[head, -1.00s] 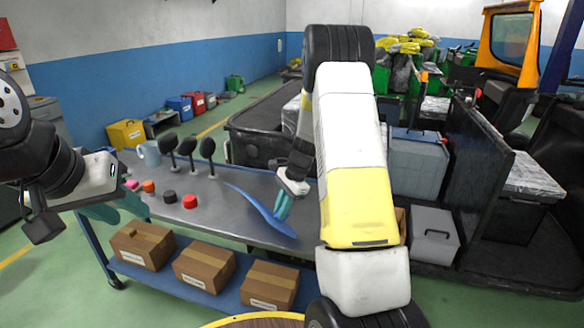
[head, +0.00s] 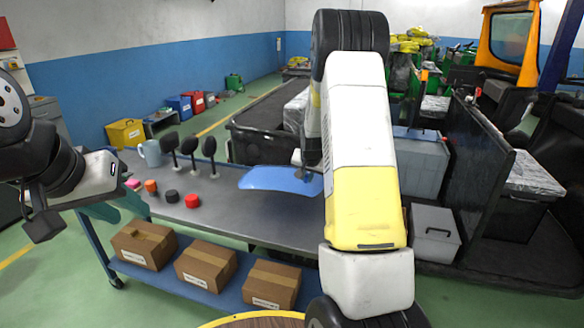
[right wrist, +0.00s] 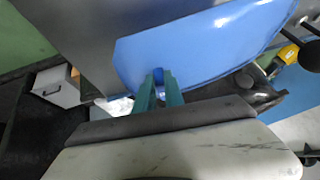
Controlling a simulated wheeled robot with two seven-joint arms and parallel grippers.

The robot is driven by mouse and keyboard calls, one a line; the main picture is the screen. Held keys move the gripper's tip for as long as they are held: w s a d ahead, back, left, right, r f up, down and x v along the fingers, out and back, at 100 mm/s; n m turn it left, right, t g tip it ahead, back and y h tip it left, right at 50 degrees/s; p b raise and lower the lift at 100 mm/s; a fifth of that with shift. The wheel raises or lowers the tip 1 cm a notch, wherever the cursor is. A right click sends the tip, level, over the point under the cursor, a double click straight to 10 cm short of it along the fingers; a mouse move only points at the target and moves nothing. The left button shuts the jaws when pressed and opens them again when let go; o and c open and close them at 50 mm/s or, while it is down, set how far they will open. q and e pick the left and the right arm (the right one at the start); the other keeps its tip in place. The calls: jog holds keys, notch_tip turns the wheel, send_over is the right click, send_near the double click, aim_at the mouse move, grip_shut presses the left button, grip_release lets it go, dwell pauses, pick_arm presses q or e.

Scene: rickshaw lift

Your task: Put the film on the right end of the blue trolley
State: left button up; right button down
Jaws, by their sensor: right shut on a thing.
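The film is a thin, bent blue sheet (head: 270,179), held above the trolley's top. The blue trolley (head: 262,213) has a grey top and a blue lower shelf. My right gripper is shut on the film's edge; in the right wrist view its teal fingers (right wrist: 159,82) pinch the blue sheet (right wrist: 205,55). In the head view my right arm hides these fingers and the film's right edge. My left gripper (head: 118,208) is at the trolley's left end, with its teal fingers apart and nothing seen between them.
On the trolley's left part stand a mug (head: 151,153), several black paddle-like pieces on stems (head: 190,147) and small coloured knobs (head: 193,201). Cardboard boxes (head: 206,266) lie on the lower shelf. The top's right part is bare. A dark cart (head: 262,143) stands behind.

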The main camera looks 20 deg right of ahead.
aim_at(308, 193)
notch_tip(308, 193, down, 8)
jog(key=shift+f, duration=0.1)
dwell(0.4)
jog(key=shift+f, duration=1.35)
jog(key=c, duration=1.3)
grip_release()
jog(key=shift+c, duration=0.2)
jog(key=v, duration=0.7)
jog(key=s+a+r+n+y, duration=0.1)
jog(key=s+a+r, duration=0.4)
jog(key=r, duration=0.5)
jog(key=s+a+r+n+y, duration=0.1)
jog(key=s+a+r, duration=0.2)
jog(key=s+r, duration=0.45)
jog(key=s+a+r+n, duration=0.1)
jog(key=s+a+r, duration=0.1)
jog(key=s, duration=0.5)
jog(key=s+a+r+n+y, duration=0.1)
jog(key=s+a+r+n, duration=0.1)
jog(key=s+r, duration=0.3)
jog(key=s+a+r+n, duration=0.1)
jog(key=s+a+r, duration=0.2)
jog(key=s, duration=0.6)
jog(key=shift+n+y, duration=0.3)
jog(key=shift+n, duration=0.1)
